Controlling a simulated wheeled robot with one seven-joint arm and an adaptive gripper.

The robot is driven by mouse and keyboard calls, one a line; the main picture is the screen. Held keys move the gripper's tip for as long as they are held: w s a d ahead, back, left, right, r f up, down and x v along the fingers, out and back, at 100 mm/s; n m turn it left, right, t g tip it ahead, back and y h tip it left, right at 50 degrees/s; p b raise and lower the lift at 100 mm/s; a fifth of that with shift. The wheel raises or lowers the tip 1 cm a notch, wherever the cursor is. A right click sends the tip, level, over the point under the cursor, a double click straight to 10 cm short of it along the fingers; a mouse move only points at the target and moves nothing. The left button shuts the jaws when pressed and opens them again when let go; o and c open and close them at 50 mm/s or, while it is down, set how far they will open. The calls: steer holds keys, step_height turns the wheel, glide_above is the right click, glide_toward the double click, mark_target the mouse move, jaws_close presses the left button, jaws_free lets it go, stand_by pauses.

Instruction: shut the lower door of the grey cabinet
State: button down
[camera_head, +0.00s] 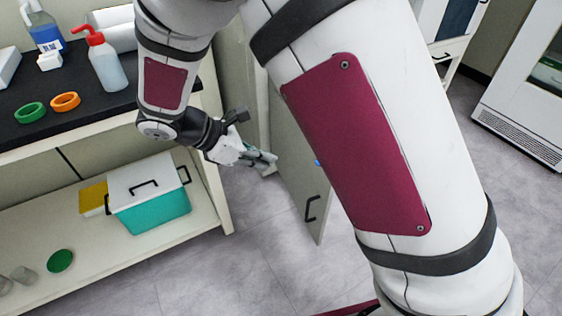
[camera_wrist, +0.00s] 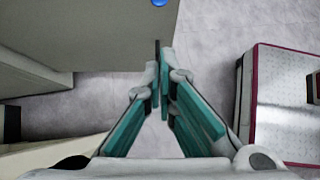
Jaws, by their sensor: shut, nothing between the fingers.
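The grey cabinet (camera_head: 236,75) stands behind my arm in the head view, largely hidden by it. Its lower door (camera_head: 292,165) stands open, swung out over the floor, with a black handle (camera_head: 311,208) near its free edge and a small blue mark. My gripper (camera_head: 268,160) is shut and empty, just left of the door in the head view. In the wrist view the shut fingertips (camera_wrist: 162,52) point toward a grey panel (camera_wrist: 115,35), likely the door, with a blue spot at the top. I cannot tell whether they touch it.
At left, a black-topped bench (camera_head: 75,95) holds bottles and two tape rings. Its lower shelf (camera_head: 100,265) holds a teal box (camera_head: 150,212) with a white lid. A white appliance (camera_head: 525,85) stands at far right. Tiled floor (camera_head: 265,265) is clear below the door.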

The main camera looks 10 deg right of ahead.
steer(key=d+r+b+x, duration=0.2)
steer(key=b+x, duration=0.3)
steer(key=x, duration=0.7)
